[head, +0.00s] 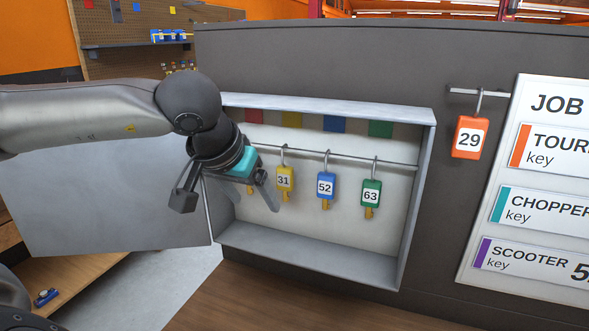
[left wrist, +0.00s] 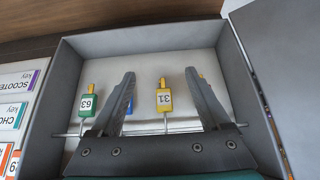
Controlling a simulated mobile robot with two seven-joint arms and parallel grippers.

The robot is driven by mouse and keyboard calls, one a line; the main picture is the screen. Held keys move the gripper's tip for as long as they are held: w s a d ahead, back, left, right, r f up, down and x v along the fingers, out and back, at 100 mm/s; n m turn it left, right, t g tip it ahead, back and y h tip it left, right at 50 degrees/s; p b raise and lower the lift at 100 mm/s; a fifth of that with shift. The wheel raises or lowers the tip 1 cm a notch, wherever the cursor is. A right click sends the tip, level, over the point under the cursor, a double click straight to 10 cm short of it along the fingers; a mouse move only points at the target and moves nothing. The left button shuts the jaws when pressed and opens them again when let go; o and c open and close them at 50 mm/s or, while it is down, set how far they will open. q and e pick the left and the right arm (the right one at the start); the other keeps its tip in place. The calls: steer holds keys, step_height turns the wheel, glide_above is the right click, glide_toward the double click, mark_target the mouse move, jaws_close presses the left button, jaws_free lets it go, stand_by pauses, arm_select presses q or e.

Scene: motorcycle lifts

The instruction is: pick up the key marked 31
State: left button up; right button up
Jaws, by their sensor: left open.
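The key marked 31 (head: 285,179) has a yellow tag and hangs from a hook on the rail inside the open key cabinet (head: 315,266). In the left wrist view the yellow key (left wrist: 164,99) shows upside down between my gripper's two fingers. My left gripper (head: 228,200) is open and empty, at the cabinet's left side, left of the key in the head view. The fingers do not visibly touch the key. My right gripper is not in view.
A blue key 52 (head: 326,188) and a green key 63 (head: 371,194) hang to the right on the same rail. An orange tag 29 (head: 469,138) hangs outside, beside the job board (head: 535,180). The cabinet door (head: 100,195) stands open at left.

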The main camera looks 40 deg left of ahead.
arm_select(q)
steer(key=w+p, duration=0.1)
steer(key=w, duration=0.1)
steer(key=p, duration=0.6)
glide_toward(283, 177)
steer(key=x, duration=0.6)
steer(key=shift+w+f, duration=0.1)
steer(key=shift+f, duration=0.15)
steer(key=shift+x, duration=1.2)
steer(key=shift+w+a+f, duration=0.1)
steer(key=shift+w+f, duration=0.25)
jaws_close()
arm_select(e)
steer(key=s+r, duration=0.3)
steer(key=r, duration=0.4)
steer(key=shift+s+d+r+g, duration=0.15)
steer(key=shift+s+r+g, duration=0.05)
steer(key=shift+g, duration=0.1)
